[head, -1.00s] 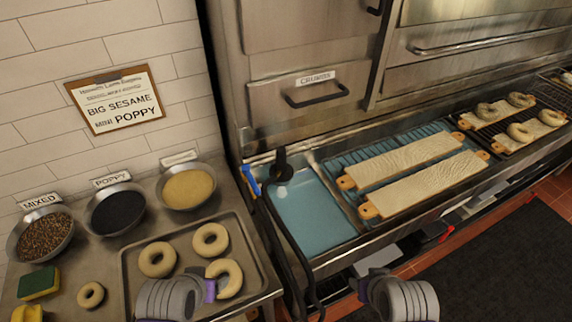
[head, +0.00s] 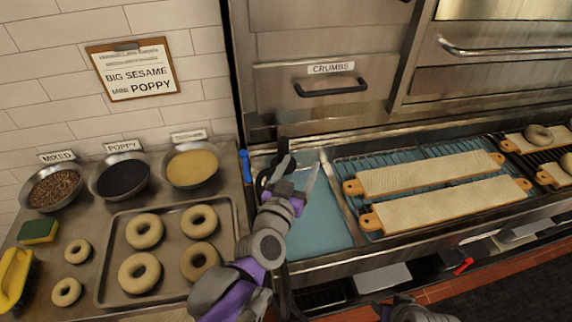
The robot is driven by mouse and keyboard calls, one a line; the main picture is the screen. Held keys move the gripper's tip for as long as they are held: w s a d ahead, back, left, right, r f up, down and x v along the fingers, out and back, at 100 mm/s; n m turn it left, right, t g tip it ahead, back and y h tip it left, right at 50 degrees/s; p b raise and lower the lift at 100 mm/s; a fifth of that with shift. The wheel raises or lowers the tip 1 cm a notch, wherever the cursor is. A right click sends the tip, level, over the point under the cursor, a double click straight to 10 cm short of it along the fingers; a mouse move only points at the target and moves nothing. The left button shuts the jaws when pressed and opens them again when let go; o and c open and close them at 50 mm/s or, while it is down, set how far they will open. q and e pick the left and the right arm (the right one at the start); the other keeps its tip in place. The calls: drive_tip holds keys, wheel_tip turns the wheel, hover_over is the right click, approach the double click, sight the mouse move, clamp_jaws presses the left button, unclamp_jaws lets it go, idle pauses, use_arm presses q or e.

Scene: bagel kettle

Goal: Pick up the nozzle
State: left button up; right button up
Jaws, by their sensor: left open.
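The black nozzle (head: 282,147) stands at the back left of the blue-floored basin, beside the metal counter. Its lower part and much of its black hose are hidden behind my left arm. My left gripper (head: 290,177) is open, with its fingers spread just in front of and around the nozzle's lower part in this view. I cannot tell whether they touch it. Of my right arm, only a grey part shows at the bottom edge, and its fingers are out of sight.
A blue handle-like piece (head: 246,166) is at the counter's right edge. Left are a tray (head: 112,226) of bagels and seed bowls (head: 192,185). Long boards (head: 432,173) lie on the rack to the right. A drawer front (head: 330,95) rises behind the basin.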

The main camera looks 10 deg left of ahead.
sight(284, 154)
use_arm(q)
drive_tip(key=w+a+f+n+y, duration=0.1)
drive_tip(key=w+y, duration=0.1)
drive_tip(key=y, duration=0.1)
drive_tip(key=w+a+f+n+y+b, duration=0.1)
drive_tip(key=w+a+f+n+y, duration=0.1)
drive_tip(key=w, duration=0.1)
drive_tip(key=w+a+f+n+y, duration=0.1)
drive_tip(key=w+n+y, duration=0.1)
drive_tip(key=w+y, duration=0.1)
drive_tip(key=shift+a+f+y, duration=0.3)
drive_tip(key=shift+a+f, duration=0.05)
drive_tip(key=shift+a, duration=0.05)
drive_tip(key=x, duration=0.5)
drive_tip(key=shift+w+r+p, duration=0.2)
drive_tip(key=shift+r+p, duration=0.05)
drive_tip(key=shift+p, duration=0.05)
drive_tip(key=shift+s, duration=0.1)
drive_tip(key=shift+c, duration=0.5)
clamp_jaws()
use_arm(e)
drive_tip(key=shift+s+d+f, duration=0.1)
drive_tip(key=shift+f, duration=0.6)
